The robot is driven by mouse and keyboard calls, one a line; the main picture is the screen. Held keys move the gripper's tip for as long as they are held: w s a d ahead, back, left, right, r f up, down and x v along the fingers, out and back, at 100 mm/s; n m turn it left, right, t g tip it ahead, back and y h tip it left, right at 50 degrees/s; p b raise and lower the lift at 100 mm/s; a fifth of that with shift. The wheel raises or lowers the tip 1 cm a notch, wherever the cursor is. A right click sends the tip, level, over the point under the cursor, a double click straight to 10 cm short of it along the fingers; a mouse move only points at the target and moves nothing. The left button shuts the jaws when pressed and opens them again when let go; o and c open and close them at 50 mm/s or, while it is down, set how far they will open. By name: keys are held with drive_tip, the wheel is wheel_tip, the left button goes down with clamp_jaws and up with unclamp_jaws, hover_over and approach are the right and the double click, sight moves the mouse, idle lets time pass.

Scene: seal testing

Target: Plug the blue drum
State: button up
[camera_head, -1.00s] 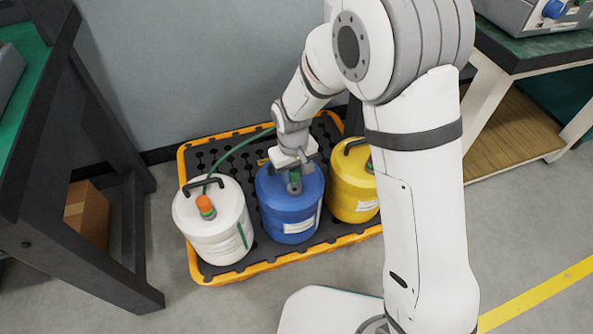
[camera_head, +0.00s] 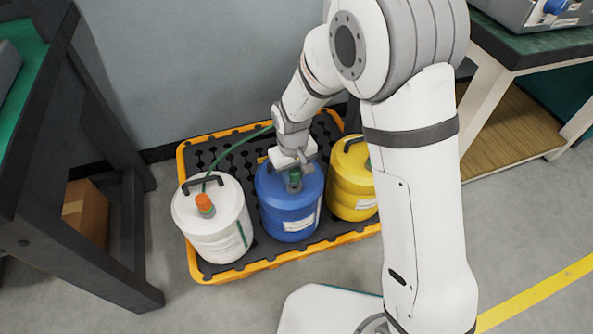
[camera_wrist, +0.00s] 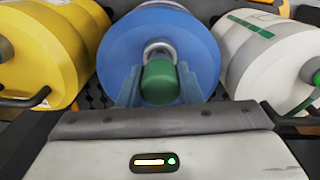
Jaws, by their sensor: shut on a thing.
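The blue drum (camera_head: 282,215) stands upright in the middle of the tray, with a grey neck on its top. A green plug (camera_head: 295,175) sits at that neck. My gripper (camera_head: 297,172) is above the drum, pointing down. In the wrist view, my gripper (camera_wrist: 160,88) has one finger on each side of the green plug (camera_wrist: 159,82) and is shut on it. The plug lines up with the grey neck (camera_wrist: 158,48) of the blue drum (camera_wrist: 205,50). How deep the plug sits is hidden.
A white drum (camera_head: 213,228) with an orange cap (camera_head: 205,204) and green hose stands left, a yellow drum (camera_head: 350,185) right. All stand on a black tray with a yellow rim (camera_head: 262,269). Dark table legs (camera_head: 90,265) are left, a workbench (camera_head: 540,52) right.

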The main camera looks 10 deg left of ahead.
drive_tip(key=shift+f+b, duration=0.5)
drive_tip(key=shift+f, duration=0.4)
drive_tip(key=o, duration=1.1)
drive_tip(key=shift+r, duration=0.15)
wheel_tip(320, 180, up, 8)
drive_tip(key=p, duration=0.3)
drive_tip(key=shift+s+f, duration=0.1)
drive_tip(key=shift+f, duration=0.1)
